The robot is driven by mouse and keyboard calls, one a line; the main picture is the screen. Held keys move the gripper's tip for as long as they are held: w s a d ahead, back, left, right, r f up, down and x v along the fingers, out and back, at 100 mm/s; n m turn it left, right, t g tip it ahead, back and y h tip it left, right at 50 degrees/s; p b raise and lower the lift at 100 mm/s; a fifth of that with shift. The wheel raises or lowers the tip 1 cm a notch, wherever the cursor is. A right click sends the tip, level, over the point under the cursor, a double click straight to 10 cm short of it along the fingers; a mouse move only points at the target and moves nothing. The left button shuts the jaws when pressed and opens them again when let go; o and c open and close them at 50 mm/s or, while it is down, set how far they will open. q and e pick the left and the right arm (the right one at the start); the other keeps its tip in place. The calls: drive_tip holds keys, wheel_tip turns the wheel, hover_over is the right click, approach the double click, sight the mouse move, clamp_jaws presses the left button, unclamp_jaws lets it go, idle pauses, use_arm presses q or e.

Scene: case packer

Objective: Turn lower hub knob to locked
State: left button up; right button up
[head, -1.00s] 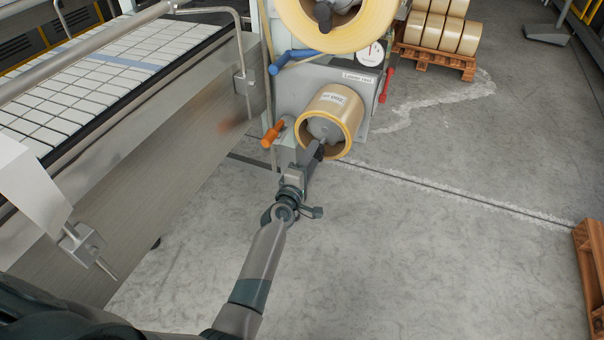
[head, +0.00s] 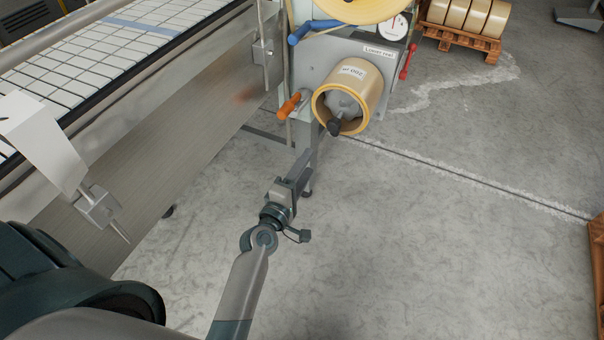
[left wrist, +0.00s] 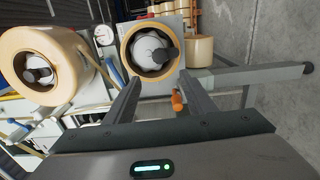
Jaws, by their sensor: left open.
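The lower hub (head: 342,104) is grey and sits inside a tan tape roll (head: 370,85) on the machine's panel. Its dark knob (head: 334,128) sticks out from the hub face toward me. In the left wrist view the knob (left wrist: 167,54) shows on the right side of the grey hub (left wrist: 147,50). My left gripper (head: 305,157) is below and slightly left of the knob, apart from it. In the left wrist view its two fingers (left wrist: 157,84) are spread with nothing between them. My right gripper is in neither view.
An orange handle (head: 289,105) and a blue handle (head: 314,29) are left of the lower roll; a red lever (head: 406,60) is right. A conveyor (head: 90,70) runs along the left. A pallet (head: 462,40) holds several rolls at the back.

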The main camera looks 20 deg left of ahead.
use_arm(q)
drive_tip(key=shift+s, duration=0.95)
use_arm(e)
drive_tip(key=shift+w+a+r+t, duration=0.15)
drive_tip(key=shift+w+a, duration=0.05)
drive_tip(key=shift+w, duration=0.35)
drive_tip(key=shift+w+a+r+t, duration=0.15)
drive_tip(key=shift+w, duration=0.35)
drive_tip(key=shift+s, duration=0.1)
